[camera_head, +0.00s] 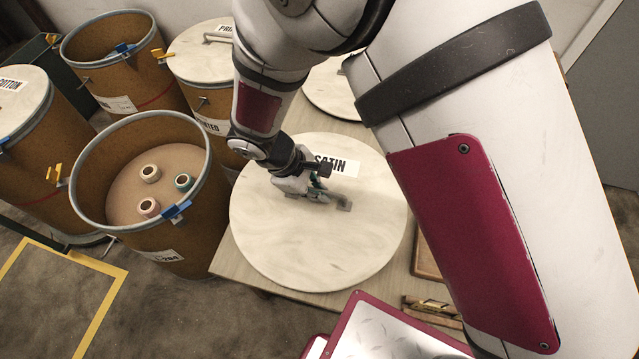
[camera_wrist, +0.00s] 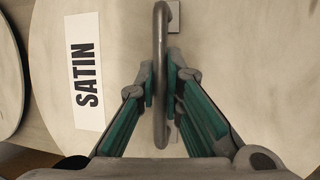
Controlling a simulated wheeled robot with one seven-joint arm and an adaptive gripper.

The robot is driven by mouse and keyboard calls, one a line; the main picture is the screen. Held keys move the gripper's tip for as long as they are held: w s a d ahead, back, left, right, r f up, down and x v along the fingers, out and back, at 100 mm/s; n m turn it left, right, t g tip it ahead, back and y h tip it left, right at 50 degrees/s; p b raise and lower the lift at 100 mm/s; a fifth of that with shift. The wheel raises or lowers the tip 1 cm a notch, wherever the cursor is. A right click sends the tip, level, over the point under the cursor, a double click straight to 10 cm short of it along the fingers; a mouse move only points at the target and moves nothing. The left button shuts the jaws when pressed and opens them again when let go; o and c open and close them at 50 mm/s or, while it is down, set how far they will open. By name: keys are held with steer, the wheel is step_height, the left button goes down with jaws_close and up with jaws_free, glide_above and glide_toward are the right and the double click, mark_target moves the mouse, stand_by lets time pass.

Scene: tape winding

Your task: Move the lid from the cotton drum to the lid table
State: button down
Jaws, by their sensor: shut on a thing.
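The cotton drum (camera_head: 62,150) stands at the far left in the head view. Its pale lid, marked COTTON (camera_head: 18,100), is on top of it. My gripper (camera_head: 325,196) is over a different round lid, marked SATIN (camera_head: 290,240). In the wrist view my gripper (camera_wrist: 160,88) is shut on the bar handle (camera_wrist: 160,40) of the satin lid, with a finger on each side. The satin lid lies over the wooden lid table (camera_head: 232,268) and covers much of it. I cannot tell whether it touches the table top.
An open drum (camera_head: 165,245) with three spools inside stands left of the table. A lidded drum (camera_head: 215,103) and another open drum (camera_head: 120,75) stand behind it. Another lid (camera_head: 325,92) lies at the table's back. A yellow floor frame (camera_head: 98,320) is at lower left.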

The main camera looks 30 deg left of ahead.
mark_target(318, 204)
steer(key=shift+f+b, duration=2.1)
steer(key=shift+f, duration=1.05)
steer(key=c, duration=1.6)
jaws_free()
steer(key=shift+c, duration=0.2)
steer(key=v, duration=1.2)
steer(key=shift+a, duration=0.1)
